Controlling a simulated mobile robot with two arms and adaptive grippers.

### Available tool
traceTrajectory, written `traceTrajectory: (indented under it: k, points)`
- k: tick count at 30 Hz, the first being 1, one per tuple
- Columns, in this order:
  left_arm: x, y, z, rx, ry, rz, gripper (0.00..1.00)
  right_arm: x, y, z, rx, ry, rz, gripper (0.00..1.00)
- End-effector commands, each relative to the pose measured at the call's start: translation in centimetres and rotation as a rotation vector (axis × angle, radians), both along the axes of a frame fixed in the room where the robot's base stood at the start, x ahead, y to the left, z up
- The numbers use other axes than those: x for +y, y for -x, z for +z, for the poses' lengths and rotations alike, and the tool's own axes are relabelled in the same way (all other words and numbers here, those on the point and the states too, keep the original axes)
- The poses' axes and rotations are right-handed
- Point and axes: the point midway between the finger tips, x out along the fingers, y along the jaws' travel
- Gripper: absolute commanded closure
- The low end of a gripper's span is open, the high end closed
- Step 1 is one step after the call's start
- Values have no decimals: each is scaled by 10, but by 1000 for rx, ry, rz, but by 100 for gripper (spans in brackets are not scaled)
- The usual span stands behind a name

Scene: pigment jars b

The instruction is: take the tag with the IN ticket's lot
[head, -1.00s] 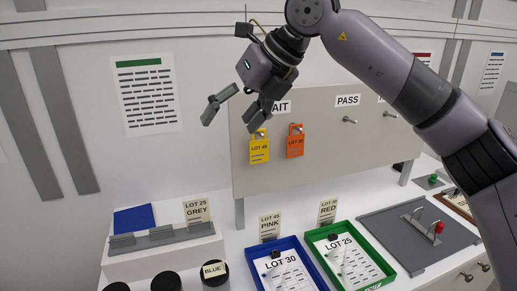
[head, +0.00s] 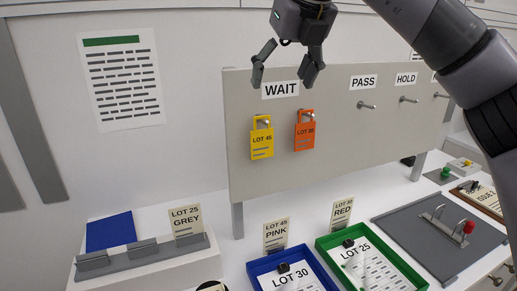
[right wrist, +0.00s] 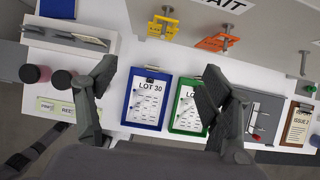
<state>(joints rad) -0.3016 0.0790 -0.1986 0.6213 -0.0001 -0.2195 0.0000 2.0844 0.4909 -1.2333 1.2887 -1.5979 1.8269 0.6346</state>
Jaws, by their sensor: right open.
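A yellow tag (head: 262,141) reading LOT 45 and an orange tag (head: 304,134), whose small print looks like LOT 30, hang on pegs under the WAIT sign (head: 281,89). Both tags (right wrist: 163,27) (right wrist: 222,42) also show at the top of the right wrist view. My right gripper (head: 285,80) is open and empty, in front of the board's upper edge, above the tags. A ticket reading LOT 30 (right wrist: 149,97) lies in the blue tray (right wrist: 128,113), and one reading LOT 25 (head: 372,270) in the green tray (head: 325,256). No IN label is readable.
The board (head: 340,150) has bare pegs under PASS (head: 363,82) and HOLD (head: 405,78). Cards for LOT 25 GREY (head: 186,219), LOT 45 PINK (head: 276,236) and RED (head: 342,213) stand behind the counter's front. A grey plate (head: 420,215) with a red knob is at right.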

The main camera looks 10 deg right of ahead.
Motion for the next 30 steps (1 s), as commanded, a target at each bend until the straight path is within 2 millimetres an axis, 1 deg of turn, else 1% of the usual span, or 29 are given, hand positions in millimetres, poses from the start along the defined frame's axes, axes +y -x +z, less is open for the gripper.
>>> traceTrajectory:
  k: [1, 5, 8, 10, 18, 21, 24, 28, 30]
  points:
    - [0, 5, -10, 7, -1, 0, 60, 0, 0, -10, 0, 0, -1, 27]
    - [1, 8, -15, 13, -2, 0, 60, 0, -1, -17, 1, 1, -1, 27]
    - [1, 4, -12, 8, -2, -1, 60, 0, -6, -25, 4, 2, -1, 27]
    - [1, 1, -8, 3, -2, -1, 60, 2, -12, -36, 5, 2, 0, 27]
    - [0, -1, 10, 0, 0, -2, 60, 7, -42, -86, 5, 1, -1, 27]
    - [0, -1, 15, 0, 0, -2, 60, 9, -50, -102, 5, 1, 1, 27]
    - [0, -1, 18, 0, 0, -2, 60, 10, -56, -113, 3, 1, 0, 27]
    - [0, -1, 20, -1, 0, -2, 60, 11, -60, -119, 1, -1, 0, 27]
    - [0, -1, 24, -1, 0, -2, 60, 11, -62, -123, 3, 1, 0, 27]
